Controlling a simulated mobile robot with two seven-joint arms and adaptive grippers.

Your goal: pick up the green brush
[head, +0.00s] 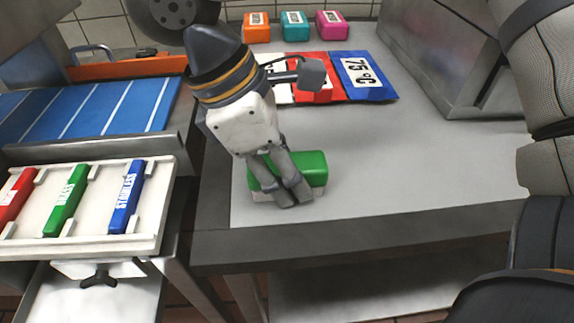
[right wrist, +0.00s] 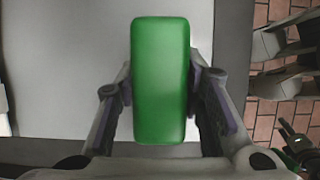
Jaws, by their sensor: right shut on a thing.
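The green brush (head: 312,166) is a block with a green top and a pale lower part. It is at the front left of the grey worktop, and I cannot tell whether it still touches the surface. My right gripper (head: 287,192) reaches down over it and is shut on it, hiding its middle in the head view. In the right wrist view the green top (right wrist: 160,70) stands lengthwise between the two fingers, one along each long side.
Orange (head: 257,27), teal (head: 294,26) and pink (head: 331,25) blocks stand at the back. A blue 75°C panel (head: 362,92) lies behind my gripper. A white tray (head: 95,170) with red, green and blue labelled blocks is at left. The worktop's right front is clear.

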